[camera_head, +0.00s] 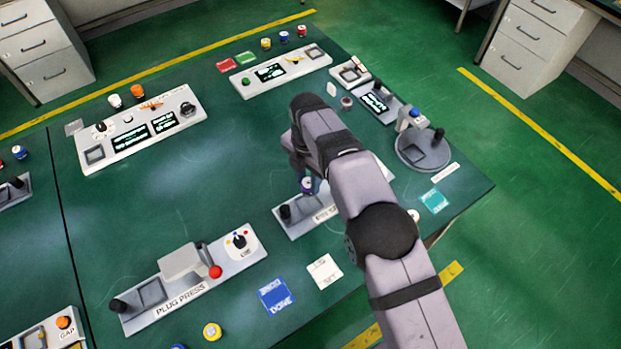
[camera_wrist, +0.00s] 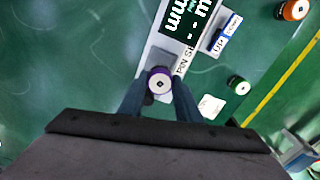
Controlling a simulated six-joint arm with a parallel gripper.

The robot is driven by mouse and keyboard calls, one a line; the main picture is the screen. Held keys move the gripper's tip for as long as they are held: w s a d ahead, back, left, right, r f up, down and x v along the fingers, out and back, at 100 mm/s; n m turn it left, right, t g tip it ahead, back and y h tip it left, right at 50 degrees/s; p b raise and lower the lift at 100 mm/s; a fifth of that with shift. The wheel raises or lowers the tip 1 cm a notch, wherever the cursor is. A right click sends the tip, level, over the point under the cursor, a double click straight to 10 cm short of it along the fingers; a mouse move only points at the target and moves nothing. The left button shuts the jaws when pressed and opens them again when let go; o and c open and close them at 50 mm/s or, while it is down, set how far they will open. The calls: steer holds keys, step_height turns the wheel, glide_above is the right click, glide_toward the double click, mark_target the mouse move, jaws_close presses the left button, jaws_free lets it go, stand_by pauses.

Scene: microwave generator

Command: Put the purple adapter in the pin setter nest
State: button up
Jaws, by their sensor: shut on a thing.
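The purple adapter (camera_head: 307,186), with a pale top and a small dark centre, is between my fingers. In the wrist view the adapter (camera_wrist: 159,82) sits between the two fingertips. My gripper (camera_head: 304,176) is shut on it, mostly hidden behind my arm in the head view; its fingers (camera_wrist: 158,98) show in the wrist view. The pin setter (camera_head: 297,230) is a grey plate with a black knob at its left end, below the adapter in the picture. Its label also shows in the wrist view (camera_wrist: 186,60). The nest is largely hidden, and I cannot tell whether the adapter touches it.
The plug press (camera_head: 180,303) stands to the front left. A blue card (camera_head: 275,296) and a white card (camera_head: 325,271) lie in front. A round grey station (camera_head: 422,152) stands at the right. The middle left of the green table is clear.

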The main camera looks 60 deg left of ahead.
mark_target(308, 192)
steer(key=shift+f+b, duration=1.6)
steer(key=shift+f, duration=1.2)
steer(key=shift+f+b, duration=0.45)
steer(key=shift+f, duration=0.15)
steer(key=o, duration=1.2)
steer(key=shift+o, duration=0.2)
steer(key=shift+r+b, duration=1.1)
steer(key=shift+r, duration=2.6)
